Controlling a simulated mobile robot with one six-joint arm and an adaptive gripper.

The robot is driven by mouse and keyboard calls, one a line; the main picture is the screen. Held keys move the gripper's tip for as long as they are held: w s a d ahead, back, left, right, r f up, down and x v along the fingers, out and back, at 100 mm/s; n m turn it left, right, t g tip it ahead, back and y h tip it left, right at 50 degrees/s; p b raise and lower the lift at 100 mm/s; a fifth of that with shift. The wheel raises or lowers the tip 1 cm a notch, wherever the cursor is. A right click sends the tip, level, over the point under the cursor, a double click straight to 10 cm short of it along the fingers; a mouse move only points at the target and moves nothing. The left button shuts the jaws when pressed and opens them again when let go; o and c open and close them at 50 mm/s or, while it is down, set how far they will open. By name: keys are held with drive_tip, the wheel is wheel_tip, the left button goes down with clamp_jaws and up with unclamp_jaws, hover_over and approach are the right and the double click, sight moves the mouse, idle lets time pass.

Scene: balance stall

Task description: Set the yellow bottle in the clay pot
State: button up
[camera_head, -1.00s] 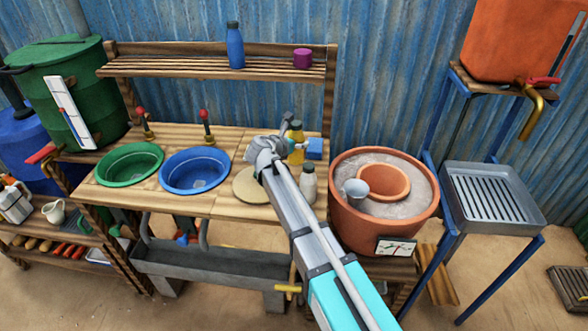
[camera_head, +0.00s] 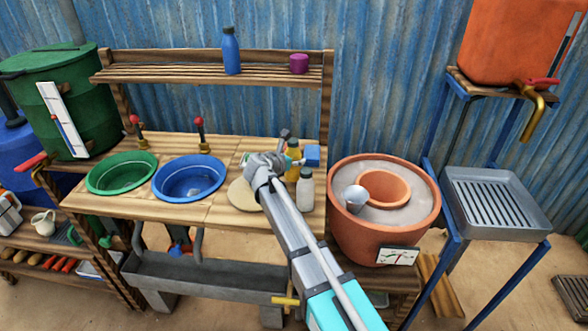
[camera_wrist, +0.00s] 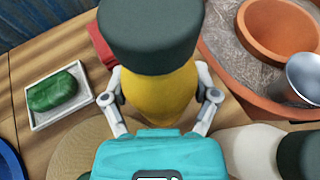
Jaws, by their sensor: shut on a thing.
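The yellow bottle (camera_head: 292,158) with a dark green cap stands upright at the right end of the wooden counter; whether its base touches the wood is hidden. In the wrist view the bottle (camera_wrist: 160,98) fills the middle, cap nearest the camera. My gripper (camera_wrist: 161,100) is shut on it, one finger at each side. In the head view my gripper (camera_head: 280,165) is partly hidden by its own wrist. The clay pot (camera_head: 345,235) stands to the right of the counter, filled with grey sand around a smaller inner pot (camera_head: 382,188). Its inner rim also shows in the wrist view (camera_wrist: 245,25).
A white bottle (camera_head: 305,190) with a dark cap stands close in front of the yellow one. A blue block (camera_head: 312,155) is just behind. A metal cup (camera_head: 355,198) sits at the inner pot's left rim. A dish with green soap (camera_wrist: 55,92) lies left of the gripper.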

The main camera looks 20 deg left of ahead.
sight(293, 168)
drive_tip(key=shift+f+b, duration=1.85)
drive_tip(key=shift+f, duration=0.05)
drive_tip(key=shift+f, duration=0.1)
drive_tip(key=o, duration=1.2)
drive_tip(key=shift+r, duration=0.2)
drive_tip(key=shift+s+r, duration=0.1)
drive_tip(key=shift+s, duration=0.15)
drive_tip(key=shift+p+v, duration=2.35)
drive_tip(key=shift+v, duration=3.4)
drive_tip(key=shift+w+a, duration=0.1)
